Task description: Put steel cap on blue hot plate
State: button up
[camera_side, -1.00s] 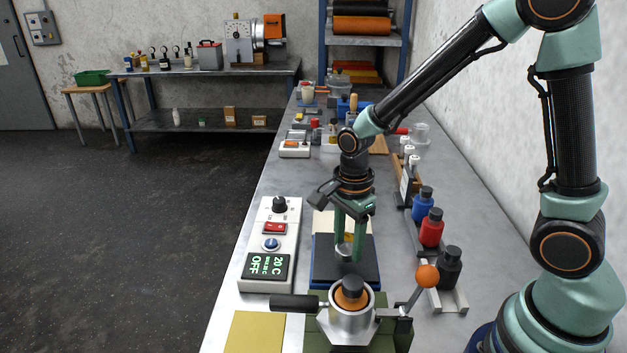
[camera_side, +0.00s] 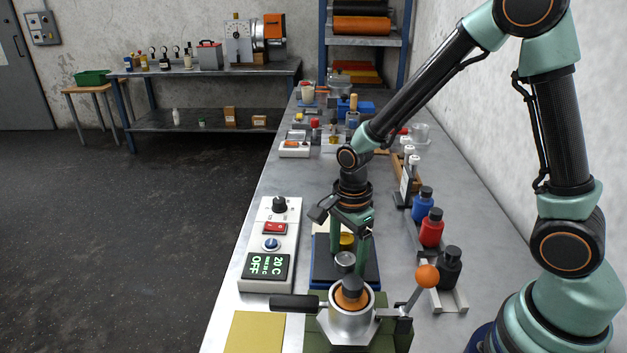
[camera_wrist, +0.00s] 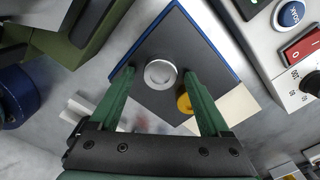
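The steel cap (camera_side: 345,259) is a small silver disc on the dark top of the blue-edged hot plate (camera_side: 325,275). In the wrist view, the cap (camera_wrist: 160,74) appears on the plate (camera_wrist: 185,45), around its middle. My gripper (camera_side: 350,258) is open, pointing down over the plate. In the wrist view, my gripper's (camera_wrist: 158,74) green fingers are apart, with the cap showing between and beyond their tips, and clear gaps on both sides. A brass-coloured round piece (camera_wrist: 184,103) is beside one finger, near the plate's edge; part of it is hidden.
A white control box (camera_side: 270,245) reading OFF and 20 C stands left of the plate. A metal clamp fixture (camera_side: 350,318) with an orange-knobbed lever stands in front. Blue, red (camera_side: 431,230) and black bottles stand right. A cream sheet (camera_wrist: 232,112) adjoins the plate.

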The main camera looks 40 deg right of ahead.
notch_tip(320, 180, up, 12)
notch_tip(320, 180, up, 5)
jog(key=n+t, duration=0.3)
jog(key=n, duration=0.5)
send_over(347, 257)
jog(key=s+d, duration=0.2)
jog(key=s+r+n+t, duration=0.1)
jog(key=n, duration=0.2)
jog(key=s+d+r+n, duration=0.1)
jog(key=n, duration=0.3)
jog(key=s+d+n+t, duration=0.1)
jog(key=n, duration=0.3)
jog(key=shift+s+d+r+t, duration=0.1)
jog(key=shift+s+r+t, duration=0.2)
jog(key=shift+s+r, duration=0.1)
